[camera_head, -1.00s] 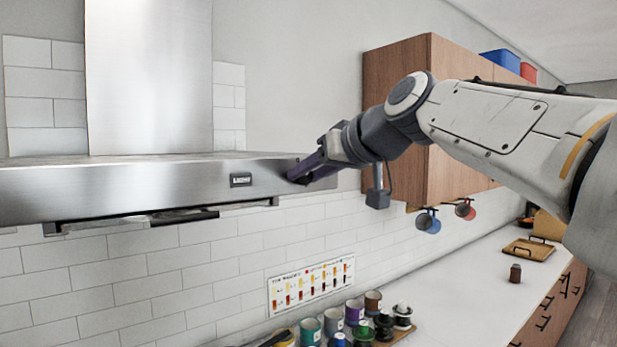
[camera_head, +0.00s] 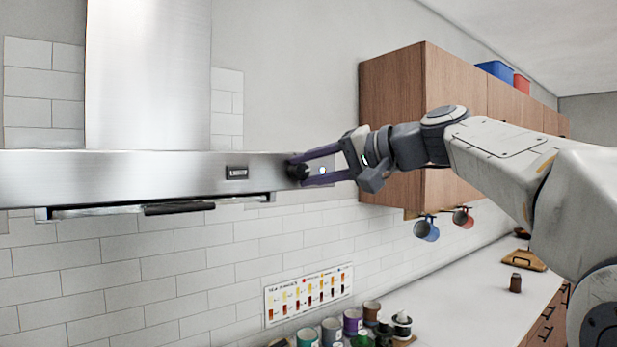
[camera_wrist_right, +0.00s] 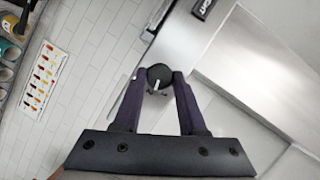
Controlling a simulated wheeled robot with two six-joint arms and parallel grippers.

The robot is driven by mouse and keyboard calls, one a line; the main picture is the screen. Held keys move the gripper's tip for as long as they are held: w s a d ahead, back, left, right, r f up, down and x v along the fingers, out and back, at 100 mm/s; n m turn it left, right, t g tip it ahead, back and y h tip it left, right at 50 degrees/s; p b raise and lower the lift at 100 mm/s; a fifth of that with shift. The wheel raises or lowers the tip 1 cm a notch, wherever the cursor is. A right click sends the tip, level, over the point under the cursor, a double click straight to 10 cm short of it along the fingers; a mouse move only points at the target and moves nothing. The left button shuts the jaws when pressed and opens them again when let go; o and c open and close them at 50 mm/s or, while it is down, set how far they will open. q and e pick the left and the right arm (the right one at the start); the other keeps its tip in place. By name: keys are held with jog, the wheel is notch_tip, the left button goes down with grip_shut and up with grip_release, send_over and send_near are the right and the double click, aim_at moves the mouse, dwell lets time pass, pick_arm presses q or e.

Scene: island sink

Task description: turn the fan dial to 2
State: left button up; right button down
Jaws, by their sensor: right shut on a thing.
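The fan dial (camera_head: 298,171) is a black round knob on the right end of the steel range hood's front panel (camera_head: 130,180). In the right wrist view the dial (camera_wrist_right: 159,76) shows a pale pointer mark and sits between the purple fingertips. My right gripper (camera_head: 303,169) has its fingers above and below the dial and is shut on it. The same gripper also shows in the right wrist view (camera_wrist_right: 160,80). The numbers around the dial are too small to read. My left gripper is not in view.
A black LIGHT label (camera_head: 237,173) sits left of the dial. A wooden cabinet (camera_head: 395,130) hangs to the right with mugs (camera_head: 426,229) below it. Several jars (camera_head: 352,321) stand on the counter (camera_head: 470,290) under a wall chart (camera_head: 308,296).

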jog(key=shift+f+m+y+b, duration=0.15)
jog(key=shift+m+y+b, duration=0.45)
jog(key=shift+m, duration=0.4)
jog(key=shift+c, duration=2.3)
grip_release()
jog(key=b+v, duration=0.3)
jog(key=v, duration=0.7)
jog(key=shift+d, duration=0.25)
jog(key=shift+s, duration=0.1)
